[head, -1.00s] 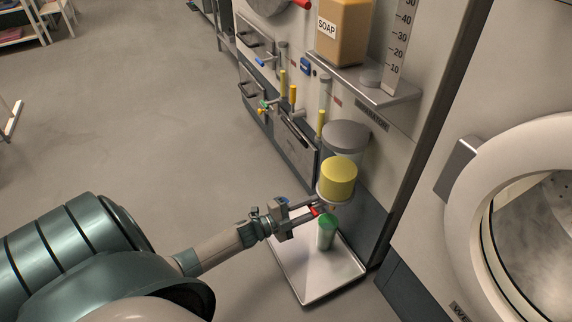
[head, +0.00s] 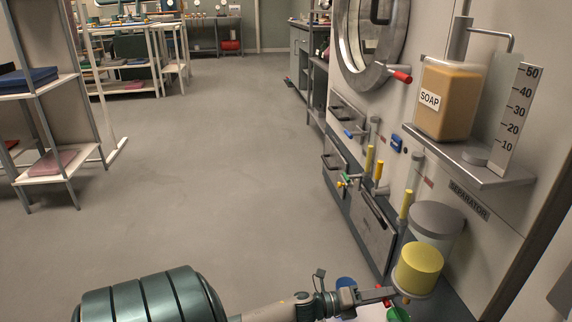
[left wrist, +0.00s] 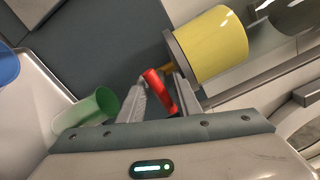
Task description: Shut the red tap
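The red tap lever (left wrist: 162,92) lies slantwise between the two fingers of my left gripper (left wrist: 158,95) in the left wrist view. The fingers stand apart, wider than the lever; whether one touches it I cannot tell. In the head view my left gripper (head: 368,296) is at the bottom edge, with a bit of the red lever (head: 387,302) at its tips. The lever sits just below the yellow container (head: 418,265), which also shows in the left wrist view (left wrist: 213,45). My right gripper is in neither view.
A green cup (head: 398,315) stands below the yellow container; it also shows in the left wrist view (left wrist: 98,104). A blue object (head: 346,283) is beside my gripper. A soap bottle (head: 447,98) stands on a wall shelf (head: 490,172). Another red handle (head: 400,76) is higher up. The floor at left is open.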

